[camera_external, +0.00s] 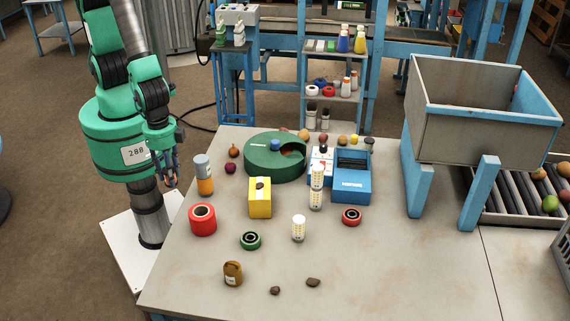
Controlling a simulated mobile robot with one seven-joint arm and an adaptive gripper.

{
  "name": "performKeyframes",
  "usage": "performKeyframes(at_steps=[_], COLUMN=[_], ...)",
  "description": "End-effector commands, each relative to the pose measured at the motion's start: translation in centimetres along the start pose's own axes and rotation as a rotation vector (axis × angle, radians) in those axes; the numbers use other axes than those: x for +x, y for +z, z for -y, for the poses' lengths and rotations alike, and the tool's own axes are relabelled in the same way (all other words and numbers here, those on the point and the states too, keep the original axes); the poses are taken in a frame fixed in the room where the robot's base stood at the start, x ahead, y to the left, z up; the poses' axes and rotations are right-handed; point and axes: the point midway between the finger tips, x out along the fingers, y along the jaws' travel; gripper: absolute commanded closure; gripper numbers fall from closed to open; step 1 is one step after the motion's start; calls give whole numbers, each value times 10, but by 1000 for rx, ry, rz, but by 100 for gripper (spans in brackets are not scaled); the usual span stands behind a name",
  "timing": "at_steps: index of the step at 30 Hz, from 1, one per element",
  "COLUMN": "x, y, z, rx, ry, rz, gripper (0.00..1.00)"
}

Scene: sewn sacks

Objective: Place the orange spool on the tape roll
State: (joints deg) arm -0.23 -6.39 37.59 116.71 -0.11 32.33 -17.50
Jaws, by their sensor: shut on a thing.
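My gripper (170,182) hangs at the table's left edge, pointing down, left of the objects. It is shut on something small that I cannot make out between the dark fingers. Which is the tape roll is unclear.
A round green holder (262,168) and a blue box (350,187) stand at the back. A yellow box (260,204), white bottles (299,228) and a brown jar (233,274) stand mid-table and in front. The right front of the table (420,270) is clear.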

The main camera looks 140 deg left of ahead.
Motion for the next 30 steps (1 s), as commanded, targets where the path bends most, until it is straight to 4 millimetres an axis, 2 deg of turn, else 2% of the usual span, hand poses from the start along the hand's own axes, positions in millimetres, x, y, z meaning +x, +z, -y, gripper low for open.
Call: performKeyframes(at_steps=[3,9,23,30], x=[-11,-14,-14,-12], y=[12,22,22,4], z=[18,32,33,29], rx=[-23,-39,-40,-40], ry=[0,0,0,0], rz=[0,1,1,1], gripper=[91,91,91,91])
